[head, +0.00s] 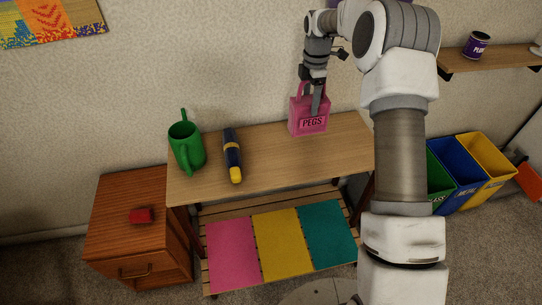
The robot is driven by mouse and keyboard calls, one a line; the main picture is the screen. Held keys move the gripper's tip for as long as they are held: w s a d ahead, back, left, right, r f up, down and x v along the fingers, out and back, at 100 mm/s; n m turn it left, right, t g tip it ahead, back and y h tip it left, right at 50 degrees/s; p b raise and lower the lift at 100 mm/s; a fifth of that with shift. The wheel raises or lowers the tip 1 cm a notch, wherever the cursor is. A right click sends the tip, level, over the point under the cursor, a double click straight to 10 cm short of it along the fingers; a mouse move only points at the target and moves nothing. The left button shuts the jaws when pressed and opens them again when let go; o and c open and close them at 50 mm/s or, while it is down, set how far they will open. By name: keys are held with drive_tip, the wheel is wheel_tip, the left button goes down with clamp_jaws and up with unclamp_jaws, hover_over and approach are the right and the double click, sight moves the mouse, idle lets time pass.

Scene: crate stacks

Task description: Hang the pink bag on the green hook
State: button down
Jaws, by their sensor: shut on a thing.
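The pink bag (309,123) has the word "PEGS" on a dark label and a handle loop at its top. It is upright at the back right of the wooden table (260,182), near the wall. I cannot tell whether its base touches the table. My gripper (316,100) points down at the bag and is shut on it near the top; a finger covers part of its front. No green hook shows in this view; my arm covers part of the wall on the right.
A green watering can (186,146) and a dark blue and yellow torch-like object (233,160) are on the table's left half. A wall shelf (500,59) and coloured bins (458,178) are at right.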

idle(0.3)
drive_tip(key=a+f+b, duration=0.4)
drive_tip(key=a+f, duration=0.6)
drive_tip(key=a, duration=0.1)
drive_tip(key=shift+s+a+f, duration=0.25)
drive_tip(key=shift+a+f, duration=0.05)
drive_tip(key=shift+f, duration=0.15)
unclamp_jaws()
drive_tip(key=shift+f+b, duration=0.15)
drive_tip(key=shift+b, duration=0.2)
